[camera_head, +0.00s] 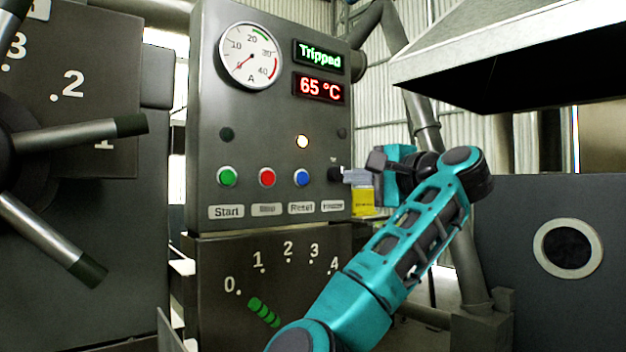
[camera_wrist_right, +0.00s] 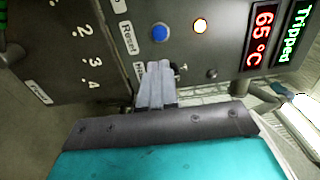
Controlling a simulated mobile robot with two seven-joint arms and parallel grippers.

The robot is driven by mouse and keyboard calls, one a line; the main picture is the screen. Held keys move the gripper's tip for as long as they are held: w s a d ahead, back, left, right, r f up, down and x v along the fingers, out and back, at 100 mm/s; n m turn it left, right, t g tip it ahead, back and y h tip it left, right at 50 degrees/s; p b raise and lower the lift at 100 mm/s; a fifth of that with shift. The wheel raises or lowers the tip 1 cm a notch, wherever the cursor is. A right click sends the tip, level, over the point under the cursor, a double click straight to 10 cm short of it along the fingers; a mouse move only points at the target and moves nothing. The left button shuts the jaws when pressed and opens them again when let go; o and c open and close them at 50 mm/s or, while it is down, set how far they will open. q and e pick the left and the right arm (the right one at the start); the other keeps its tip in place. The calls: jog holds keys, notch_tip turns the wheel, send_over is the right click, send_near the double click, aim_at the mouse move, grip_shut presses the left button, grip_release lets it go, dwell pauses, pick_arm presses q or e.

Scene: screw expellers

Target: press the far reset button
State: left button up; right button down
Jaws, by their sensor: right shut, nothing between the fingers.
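The blue reset button (camera_head: 302,177) sits on the grey control panel (camera_head: 205,110), above a label reading "Reset", right of a red button. It also shows in the right wrist view (camera_wrist_right: 160,33), just beyond the fingertips. My right gripper (camera_head: 345,177) is shut and empty. Its tips are right of the blue button in the head view, beside a black knob (camera_head: 334,174), and apart from the blue button. Whether they touch the knob, I cannot tell. My left gripper is not in view.
A green button (camera_head: 227,177) and the red button (camera_head: 267,177) are on the same panel. The display (camera_head: 319,54) reads "Tripped", another (camera_head: 319,88) "65 °C". A white lamp (camera_head: 302,142) is lit. A spoked handwheel (camera_head: 75,135) stands left; a grey hood (camera_head: 520,50) overhangs right.

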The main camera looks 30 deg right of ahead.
aim_at(303, 175)
jog(key=w, duration=0.8)
jog(key=w+a, duration=0.1)
jog(key=w, duration=0.4)
jog(key=shift+w+a+r+p, duration=0.1)
jog(key=shift+w+r+p, duration=0.3)
jog(key=shift+p, duration=0.7)
jog(key=shift+w+f, duration=0.1)
jog(key=shift+f, duration=0.05)
jog(key=shift+a, duration=0.1)
